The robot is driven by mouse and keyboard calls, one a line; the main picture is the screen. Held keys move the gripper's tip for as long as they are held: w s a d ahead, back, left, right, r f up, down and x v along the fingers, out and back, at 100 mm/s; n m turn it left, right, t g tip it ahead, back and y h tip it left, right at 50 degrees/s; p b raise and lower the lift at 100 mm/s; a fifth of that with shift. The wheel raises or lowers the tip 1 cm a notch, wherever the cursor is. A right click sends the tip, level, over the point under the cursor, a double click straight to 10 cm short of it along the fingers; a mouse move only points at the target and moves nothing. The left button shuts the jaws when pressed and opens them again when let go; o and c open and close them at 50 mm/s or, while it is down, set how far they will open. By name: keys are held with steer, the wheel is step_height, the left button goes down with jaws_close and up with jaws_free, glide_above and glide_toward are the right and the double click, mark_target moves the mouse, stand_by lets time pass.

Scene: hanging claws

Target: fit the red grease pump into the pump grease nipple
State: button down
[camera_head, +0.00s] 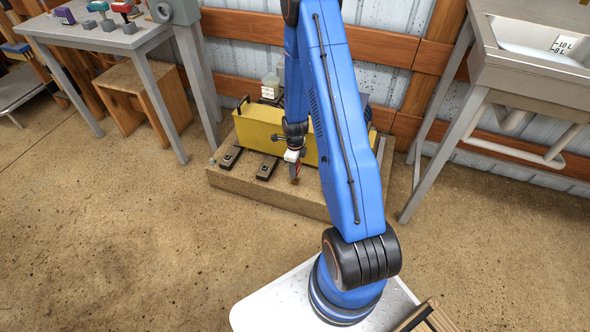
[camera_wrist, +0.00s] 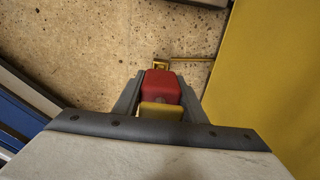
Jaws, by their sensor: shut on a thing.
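My gripper (camera_wrist: 160,95) is shut on the red grease pump (camera_wrist: 161,84), a red block with a yellow part (camera_wrist: 160,111) behind it, held between two grey fingers. A small brass-coloured fitting (camera_wrist: 160,64), which looks like the pump grease nipple, shows just beyond the red block in the wrist view. A thin pipe runs from it to the right, towards a yellow body. I cannot tell whether the red pump touches the fitting. In the head view my gripper (camera_head: 294,170) points down in front of the yellow machine (camera_head: 258,130); the fitting is not clear there.
The yellow machine stands on a low concrete plinth (camera_head: 240,194) against the wall. Two dark mounting feet (camera_head: 267,168) stick out in front, left of my gripper. A grey workbench (camera_head: 85,30) is at left, a sink (camera_head: 530,60) at right. The floor in front is clear.

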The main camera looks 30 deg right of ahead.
steer(key=shift+f, duration=1.65)
steer(key=c, duration=1)
jaws_free()
steer(key=shift+c, duration=0.2)
step_height(320, 180, up, 18)
steer(key=shift+f, duration=0.15)
steer(key=s+a+r+n+t, duration=0.1)
steer(key=s+a+r+n, duration=0.2)
steer(key=r+n, duration=0.35)
steer(key=s+a+r+n+t, duration=0.1)
steer(key=s+a+r+n, duration=0.25)
steer(key=r, duration=0.65)
steer(key=s+a+r+n, duration=0.3)
steer(key=r+n, duration=0.1)
steer(key=r, duration=0.4)
steer(key=s+a+r+n+t, duration=0.1)
steer(key=s+a+r+n, duration=0.1)
steer(key=s, duration=0.5)
steer(key=s+a+r+n+t, duration=0.1)
steer(key=s+a+r+n, duration=0.1)
steer(key=s+r+n, duration=0.3)
steer(key=s+a+r+n, duration=0.2)
steer(key=s+r+n, duration=0.2)
steer(key=s+n, duration=0.3)
steer(key=shift+s+a+t, duration=0.15)
steer(key=shift+s+t, duration=0.25)
steer(key=shift+s, duration=0.45)
